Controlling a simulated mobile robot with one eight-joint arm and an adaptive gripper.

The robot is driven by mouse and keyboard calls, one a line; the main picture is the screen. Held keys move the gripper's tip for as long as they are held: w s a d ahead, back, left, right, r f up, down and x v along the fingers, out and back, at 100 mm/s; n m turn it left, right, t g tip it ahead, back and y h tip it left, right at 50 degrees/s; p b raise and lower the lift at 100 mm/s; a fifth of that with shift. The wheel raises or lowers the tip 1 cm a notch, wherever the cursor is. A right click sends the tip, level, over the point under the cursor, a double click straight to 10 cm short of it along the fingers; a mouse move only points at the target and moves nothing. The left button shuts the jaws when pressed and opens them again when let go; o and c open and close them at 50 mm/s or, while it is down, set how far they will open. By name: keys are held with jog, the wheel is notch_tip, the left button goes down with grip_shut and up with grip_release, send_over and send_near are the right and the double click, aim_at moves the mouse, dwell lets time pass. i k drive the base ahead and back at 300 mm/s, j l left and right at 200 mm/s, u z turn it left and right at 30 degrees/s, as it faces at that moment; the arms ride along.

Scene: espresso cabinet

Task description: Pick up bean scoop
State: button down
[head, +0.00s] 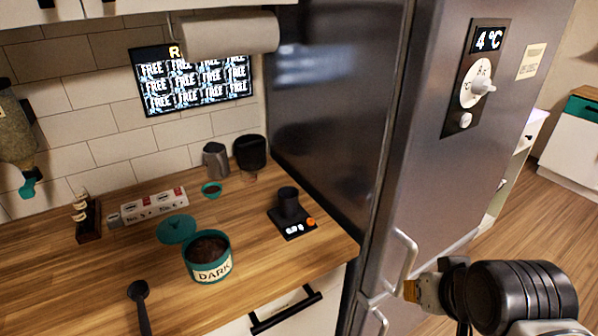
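A black scoop (139,294) with a round bowl lies on the wooden counter at the lower left. Its handle runs down past the bottom edge of the picture. A teal canister (209,271) labelled DARK, full of dark grounds or beans, stands open to the right of the scoop. My gripper (408,290) is at the lower right, in front of the fridge door handle and far to the right of the scoop. It is seen end-on, so its finger opening is hidden. I see nothing held in it.
A teal lid (176,229) lies behind the canister. A black scale (292,225) bears a dark cup (288,201). A small teal bowl (211,189) and a grey pitcher (215,161) stand farther back. The tall fridge (330,110) bounds the counter on the right.

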aim_at(140, 290)
jog(key=u, duration=1.9)
